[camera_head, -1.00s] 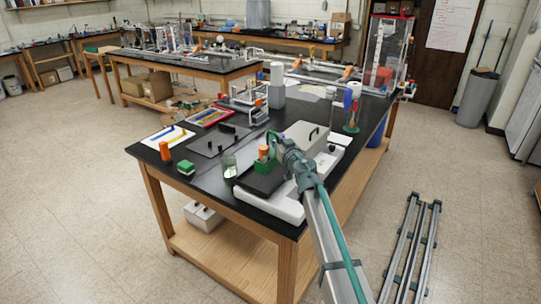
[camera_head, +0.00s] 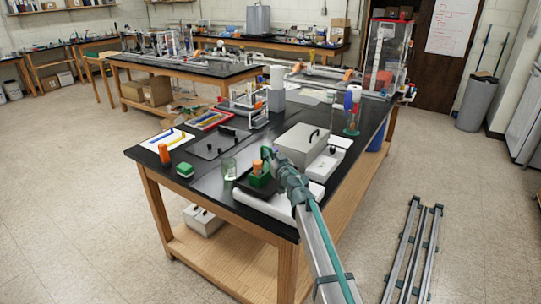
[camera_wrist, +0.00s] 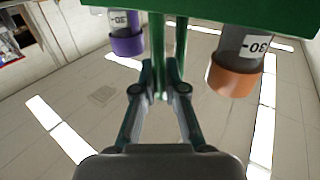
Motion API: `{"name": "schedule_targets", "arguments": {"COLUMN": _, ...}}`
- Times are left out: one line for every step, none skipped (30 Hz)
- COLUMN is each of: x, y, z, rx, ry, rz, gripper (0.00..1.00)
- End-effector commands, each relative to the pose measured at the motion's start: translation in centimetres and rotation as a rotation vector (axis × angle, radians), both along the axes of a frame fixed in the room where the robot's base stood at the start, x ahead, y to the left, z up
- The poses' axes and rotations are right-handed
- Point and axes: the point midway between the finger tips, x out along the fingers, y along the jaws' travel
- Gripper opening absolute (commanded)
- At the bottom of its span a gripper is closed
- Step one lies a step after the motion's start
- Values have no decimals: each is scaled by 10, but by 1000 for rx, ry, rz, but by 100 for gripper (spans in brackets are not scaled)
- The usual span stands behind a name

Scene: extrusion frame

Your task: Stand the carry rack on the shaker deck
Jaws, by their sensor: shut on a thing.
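The carry rack (camera_head: 260,181) is green and sits low over the black shaker deck (camera_head: 243,189) in the head view. It looks upright; I cannot tell whether its base touches the deck. My gripper (camera_head: 268,155) is at the top of the rack. In the wrist view my gripper (camera_wrist: 160,88) is shut on the green handle of the rack (camera_wrist: 220,15). The rack carries a tube with a purple cap (camera_wrist: 127,46) and one with an orange cap (camera_wrist: 232,82). The shaker's white body (camera_head: 262,207) shows under the deck. My arm hides part of its right side.
A grey box with a handle (camera_head: 300,146) stands just behind the shaker. A glass beaker (camera_head: 229,169) is close on the left, with a green-and-white block (camera_head: 185,171) and an orange-capped bottle (camera_head: 164,154) beyond it. The black bench top's front edge is near the shaker.

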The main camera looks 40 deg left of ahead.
Motion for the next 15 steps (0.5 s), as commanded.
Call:
{"name": "schedule_targets", "arguments": {"x": 0, "y": 0, "z": -1, "rx": 0, "ry": 1, "rz": 0, "gripper": 0}}
{"name": "schedule_targets", "arguments": {"x": 0, "y": 0, "z": -1, "rx": 0, "ry": 1, "rz": 0, "gripper": 15}}
{"name": "schedule_targets", "arguments": {"x": 0, "y": 0, "z": -1, "rx": 0, "ry": 1, "rz": 0, "gripper": 22}}
{"name": "schedule_targets", "arguments": {"x": 0, "y": 0, "z": -1, "rx": 0, "ry": 1, "rz": 0, "gripper": 27}}
{"name": "schedule_targets", "arguments": {"x": 0, "y": 0, "z": -1, "rx": 0, "ry": 1, "rz": 0, "gripper": 32}}
{"name": "schedule_targets", "arguments": {"x": 0, "y": 0, "z": -1, "rx": 0, "ry": 1, "rz": 0, "gripper": 35}}
{"name": "schedule_targets", "arguments": {"x": 0, "y": 0, "z": -1, "rx": 0, "ry": 1, "rz": 0, "gripper": 35}}
{"name": "schedule_targets", "arguments": {"x": 0, "y": 0, "z": -1, "rx": 0, "ry": 1, "rz": 0, "gripper": 35}}
{"name": "schedule_targets", "arguments": {"x": 0, "y": 0, "z": -1, "rx": 0, "ry": 1, "rz": 0, "gripper": 35}}
{"name": "schedule_targets", "arguments": {"x": 0, "y": 0, "z": -1, "rx": 0, "ry": 1, "rz": 0, "gripper": 35}}
{"name": "schedule_targets", "arguments": {"x": 0, "y": 0, "z": -1, "rx": 0, "ry": 1, "rz": 0, "gripper": 35}}
{"name": "schedule_targets", "arguments": {"x": 0, "y": 0, "z": -1, "rx": 0, "ry": 1, "rz": 0, "gripper": 35}}
{"name": "schedule_targets", "arguments": {"x": 0, "y": 0, "z": -1, "rx": 0, "ry": 1, "rz": 0, "gripper": 35}}
{"name": "schedule_targets", "arguments": {"x": 0, "y": 0, "z": -1, "rx": 0, "ry": 1, "rz": 0, "gripper": 35}}
{"name": "schedule_targets", "arguments": {"x": 0, "y": 0, "z": 0, "rx": 0, "ry": 1, "rz": 0, "gripper": 35}}
